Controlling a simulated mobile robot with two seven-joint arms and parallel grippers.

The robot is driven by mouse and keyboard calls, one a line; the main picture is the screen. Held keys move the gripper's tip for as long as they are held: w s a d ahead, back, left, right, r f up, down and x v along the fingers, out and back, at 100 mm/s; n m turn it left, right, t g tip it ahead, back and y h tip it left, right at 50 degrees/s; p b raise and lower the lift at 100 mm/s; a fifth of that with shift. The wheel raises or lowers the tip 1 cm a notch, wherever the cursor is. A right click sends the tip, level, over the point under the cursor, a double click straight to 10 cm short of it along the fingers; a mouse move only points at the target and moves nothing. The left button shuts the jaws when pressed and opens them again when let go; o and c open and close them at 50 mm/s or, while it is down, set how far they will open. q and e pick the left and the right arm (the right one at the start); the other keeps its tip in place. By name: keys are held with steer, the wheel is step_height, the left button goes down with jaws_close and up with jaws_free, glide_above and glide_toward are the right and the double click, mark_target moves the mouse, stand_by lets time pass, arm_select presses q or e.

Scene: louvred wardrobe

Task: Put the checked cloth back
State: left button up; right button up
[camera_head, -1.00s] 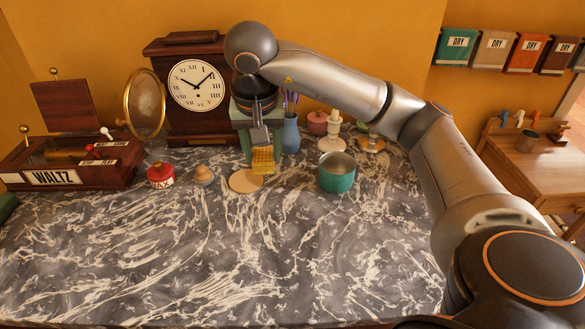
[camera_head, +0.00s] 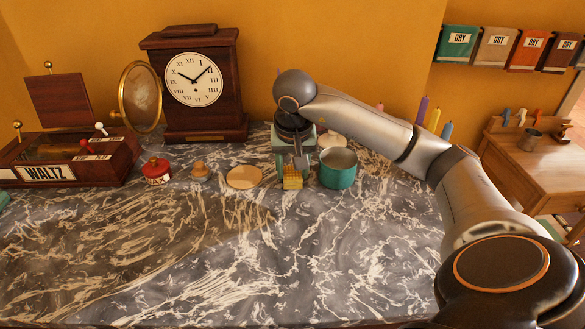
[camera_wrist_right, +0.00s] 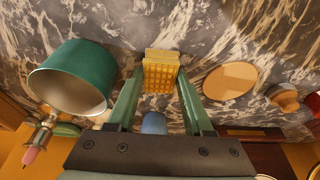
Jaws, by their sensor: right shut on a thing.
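The yellow checked cloth (camera_head: 292,183), a small folded block, is between the fingertips of my right gripper (camera_head: 294,168). The gripper is shut on it and points down, just left of the teal pot (camera_head: 338,170). In the right wrist view the cloth (camera_wrist_right: 161,76) sits between the two green fingers, with the marble top behind it. I cannot tell whether it touches the marble. My left gripper is not in view.
A round wooden disc (camera_head: 244,177), a wooden-knobbed lid (camera_head: 200,172) and a red wax tin (camera_head: 156,170) lie left of the gripper. A clock (camera_head: 195,85) stands behind. DRY-labelled pouches (camera_head: 494,47) hang at right. The front marble (camera_head: 220,260) is clear.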

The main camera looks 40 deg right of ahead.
steer(key=o, duration=1.2)
steer(key=p+v, duration=0.3)
steer(key=v, duration=0.9)
